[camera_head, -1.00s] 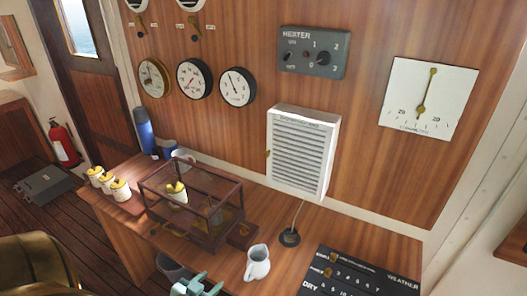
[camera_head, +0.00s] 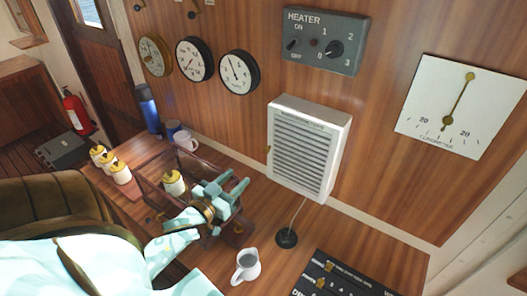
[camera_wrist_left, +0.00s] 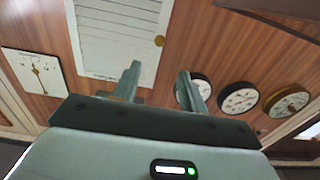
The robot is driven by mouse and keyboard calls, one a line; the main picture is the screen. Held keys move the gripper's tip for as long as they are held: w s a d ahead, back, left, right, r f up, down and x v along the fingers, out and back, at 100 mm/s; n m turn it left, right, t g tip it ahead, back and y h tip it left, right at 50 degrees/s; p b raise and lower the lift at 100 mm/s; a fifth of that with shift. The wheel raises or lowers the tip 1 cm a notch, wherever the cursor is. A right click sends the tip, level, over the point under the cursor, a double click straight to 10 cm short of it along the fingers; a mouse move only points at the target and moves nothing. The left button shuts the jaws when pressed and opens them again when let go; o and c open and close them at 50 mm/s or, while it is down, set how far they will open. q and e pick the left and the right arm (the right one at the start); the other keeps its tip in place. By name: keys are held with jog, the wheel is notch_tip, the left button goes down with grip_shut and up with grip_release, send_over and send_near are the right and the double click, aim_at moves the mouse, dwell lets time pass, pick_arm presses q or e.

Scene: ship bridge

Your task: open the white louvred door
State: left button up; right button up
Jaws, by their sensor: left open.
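The white louvred door (camera_head: 303,150) is the front of a shallow white box on the wood-panelled wall. It looks shut. A small brass knob (camera_head: 268,149) is at its left edge in the head view, and the knob (camera_wrist_left: 159,41) shows in the wrist view on the door (camera_wrist_left: 112,38). My left gripper (camera_head: 235,189) is open and empty, below and left of the door, over the desk. In the wrist view its two fingers (camera_wrist_left: 158,80) point up toward the wall, with the knob beyond the gap between them. My right gripper is not in view.
A brown-framed rack (camera_head: 150,198) with a yellow-lidded jar stands on the desk beside my left arm. A white jug (camera_head: 247,265) and a black round base with a cord (camera_head: 286,238) are nearby. Gauges (camera_head: 238,70) and a heater panel (camera_head: 326,42) are on the wall.

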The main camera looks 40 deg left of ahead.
aim_at(264, 152)
pick_arm(q)
jog(key=w, duration=0.4)
jog(key=w+a, duration=0.1)
jog(key=w, duration=0.8)
jog(key=shift+w+a, duration=0.2)
jog(key=shift+a, duration=0.05)
grip_shut()
jog(key=shift+s, duration=0.1)
